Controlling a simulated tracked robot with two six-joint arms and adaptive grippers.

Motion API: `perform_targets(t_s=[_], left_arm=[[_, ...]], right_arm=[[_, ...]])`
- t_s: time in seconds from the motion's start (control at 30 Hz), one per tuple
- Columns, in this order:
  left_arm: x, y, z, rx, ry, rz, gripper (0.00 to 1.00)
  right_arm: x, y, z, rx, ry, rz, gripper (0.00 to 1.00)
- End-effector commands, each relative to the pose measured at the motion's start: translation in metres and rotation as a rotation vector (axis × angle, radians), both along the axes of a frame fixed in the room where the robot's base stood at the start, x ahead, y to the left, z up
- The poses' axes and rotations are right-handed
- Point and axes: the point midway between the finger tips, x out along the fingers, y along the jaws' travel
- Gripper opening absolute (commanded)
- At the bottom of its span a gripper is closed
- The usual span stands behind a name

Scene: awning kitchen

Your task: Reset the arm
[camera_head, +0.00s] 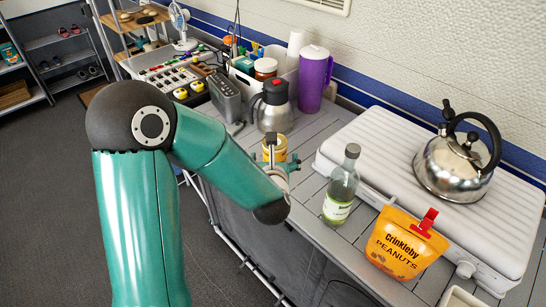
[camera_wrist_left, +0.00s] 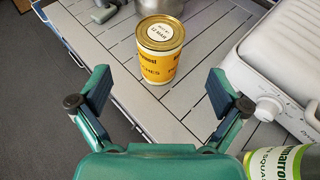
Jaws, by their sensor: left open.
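My left arm reaches in from the left in the head view. Its gripper (camera_head: 275,155) is over the slatted counter edge. In the left wrist view the left gripper (camera_wrist_left: 160,90) has its two fingers spread wide with nothing between them. A yellow can (camera_wrist_left: 160,62) with a pale lid stands upright on the counter, just beyond the fingertips and apart from them. In the head view the can (camera_head: 280,146) is partly hidden behind the gripper. My right gripper is not in view.
A clear green bottle (camera_head: 341,190) and an orange peanut bag (camera_head: 402,245) stand right of the gripper. A steel jug (camera_head: 275,110) and purple tumbler (camera_head: 313,80) are behind it. A kettle (camera_head: 455,165) sits on a white ribbed case (camera_head: 375,140). Floor (camera_head: 60,190) lies open left.

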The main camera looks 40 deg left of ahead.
Motion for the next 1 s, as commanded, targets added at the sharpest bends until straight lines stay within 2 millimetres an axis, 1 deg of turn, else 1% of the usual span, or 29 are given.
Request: perform_targets(t_s=[0.1,0.23,0.8,0.9,0.93,1.0], left_arm=[[-0.008,-0.007,0.005,-0.001,-0.002,-0.001,0.99],[-0.013,-0.010,0.007,0.000,0.000,0.001,0.99],[-0.012,-0.011,0.005,-0.001,0.003,-0.002,0.99],[-0.017,-0.014,0.004,-0.001,0.005,-0.010,0.99],[-0.021,-0.015,0.004,-0.001,0.006,-0.011,0.99],[-0.036,-0.014,0.004,-0.001,0.005,-0.007,0.99]], right_arm=[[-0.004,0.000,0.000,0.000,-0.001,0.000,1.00],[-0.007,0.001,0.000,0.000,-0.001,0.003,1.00],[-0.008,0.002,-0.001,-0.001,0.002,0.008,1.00],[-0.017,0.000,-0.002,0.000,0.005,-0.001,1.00],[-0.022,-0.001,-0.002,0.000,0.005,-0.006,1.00],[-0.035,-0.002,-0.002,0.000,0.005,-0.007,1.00]])
